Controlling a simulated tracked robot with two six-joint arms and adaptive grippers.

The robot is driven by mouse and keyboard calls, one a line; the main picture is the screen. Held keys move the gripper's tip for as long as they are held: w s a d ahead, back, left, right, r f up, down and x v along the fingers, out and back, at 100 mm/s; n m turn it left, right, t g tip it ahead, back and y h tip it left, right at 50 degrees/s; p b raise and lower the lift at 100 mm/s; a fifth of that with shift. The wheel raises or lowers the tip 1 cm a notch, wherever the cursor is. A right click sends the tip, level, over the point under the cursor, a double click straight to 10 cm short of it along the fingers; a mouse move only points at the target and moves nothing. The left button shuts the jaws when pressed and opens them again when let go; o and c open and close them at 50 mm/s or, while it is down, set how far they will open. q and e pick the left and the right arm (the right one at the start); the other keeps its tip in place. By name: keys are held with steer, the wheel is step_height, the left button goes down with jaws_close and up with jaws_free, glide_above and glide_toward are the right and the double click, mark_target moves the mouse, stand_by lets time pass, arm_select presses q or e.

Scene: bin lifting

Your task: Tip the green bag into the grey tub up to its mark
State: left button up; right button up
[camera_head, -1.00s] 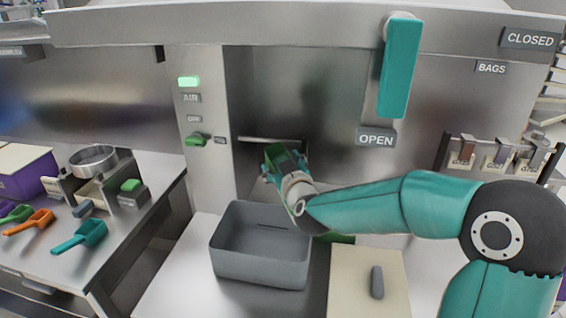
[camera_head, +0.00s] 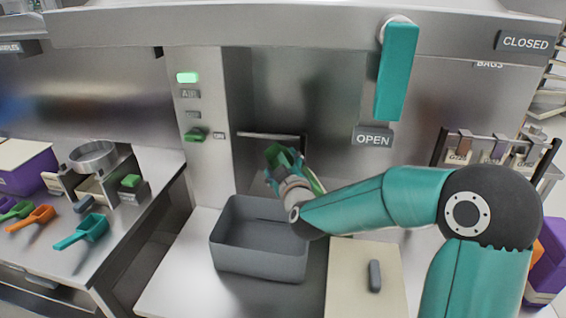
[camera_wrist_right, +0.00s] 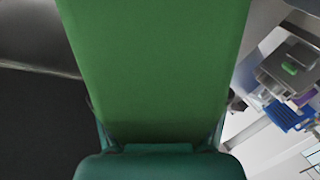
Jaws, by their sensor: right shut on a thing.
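The green bag (camera_wrist_right: 155,65) fills the middle of the right wrist view, stretching up from my gripper. In the head view only a narrow part of the bag (camera_head: 315,182) shows beside my wrist; its mouth cannot be made out. My right gripper (camera_head: 281,158) is shut on the bag, behind and above the grey tub. The grey tub (camera_head: 262,265) stands upright on the bench, open at the top. My left gripper is not in view.
A pale board (camera_head: 345,285) with a dark handle (camera_head: 375,276) lies right of the tub. A teal lever (camera_head: 396,72) hangs beside the OPEN label. Coloured scoops (camera_head: 82,232) and a round sieve (camera_head: 93,157) are on the left bench. Hanging clips (camera_head: 495,150) are at right.

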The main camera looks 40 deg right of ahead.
steer(key=shift+f+n+h, duration=0.4)
steer(key=shift+f+n, duration=0.55)
steer(key=shift+n, duration=0.25)
steer(key=shift+f+n, duration=1.3)
steer(key=shift+f, duration=0.3)
step_height(320, 180, down, 6)
steer(key=n+b, duration=0.4)
steer(key=b, duration=0.3)
steer(key=shift+a+h, duration=0.2)
steer(key=shift+h, duration=0.2)
stand_by(2.0)
steer(key=shift+r, duration=0.1)
steer(key=shift+r+m, duration=0.55)
steer(key=shift+m, duration=0.55)
steer(key=shift+m, duration=0.9)
steer(key=r+p, duration=0.1)
steer(key=r, duration=0.1)
steer(key=r+p, duration=0.2)
steer(key=r, duration=0.1)
steer(key=shift+s+d, duration=0.1)
steer(key=shift+s, duration=0.1)
